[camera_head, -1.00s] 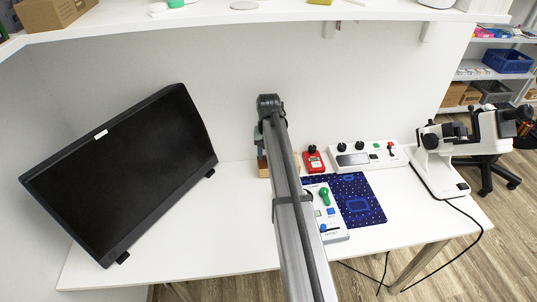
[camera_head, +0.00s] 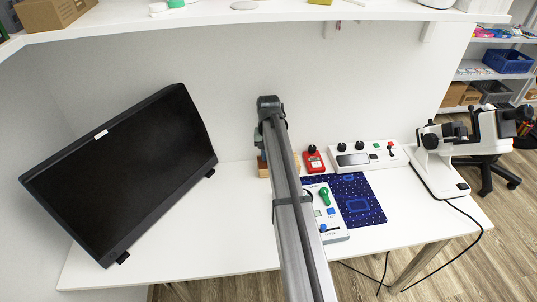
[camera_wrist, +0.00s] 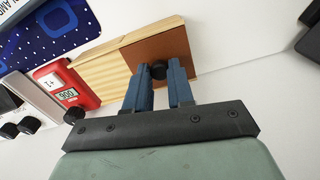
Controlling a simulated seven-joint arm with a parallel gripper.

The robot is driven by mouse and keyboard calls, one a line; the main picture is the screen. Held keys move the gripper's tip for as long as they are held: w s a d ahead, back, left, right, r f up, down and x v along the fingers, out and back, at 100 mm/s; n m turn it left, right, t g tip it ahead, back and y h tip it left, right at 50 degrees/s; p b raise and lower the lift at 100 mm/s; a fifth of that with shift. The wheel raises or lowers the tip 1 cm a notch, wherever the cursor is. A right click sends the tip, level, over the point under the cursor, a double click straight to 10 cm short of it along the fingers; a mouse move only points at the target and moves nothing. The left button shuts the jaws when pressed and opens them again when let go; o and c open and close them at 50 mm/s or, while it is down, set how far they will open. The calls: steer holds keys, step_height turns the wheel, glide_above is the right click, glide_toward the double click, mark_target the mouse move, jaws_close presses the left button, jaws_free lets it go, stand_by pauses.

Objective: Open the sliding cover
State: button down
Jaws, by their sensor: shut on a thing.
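A pale wooden box (camera_wrist: 92,75) with a brown sliding cover (camera_wrist: 136,51) shows in the wrist view. The fingers and palm hide part of the cover and box, and I cannot tell how far the cover is slid. In the head view the box (camera_head: 263,172) stands at the back of the table, mostly hidden behind my arm.
A red meter (camera_head: 314,161) stands close right of the box. A white control panel (camera_head: 352,159) and a blue dotted mat (camera_head: 372,207) lie further right. A black monitor (camera_head: 120,175) stands left. The white table (camera_head: 200,235) is clear in front of the monitor.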

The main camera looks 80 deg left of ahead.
stand_by(0.3)
steer(key=w, duration=0.7)
steer(key=c, duration=1)
jaws_free()
steer(key=shift+o, duration=0.2)
steer(key=shift+r, duration=0.15)
step_height(320, 180, up, 14)
steer(key=shift+f, duration=0.2)
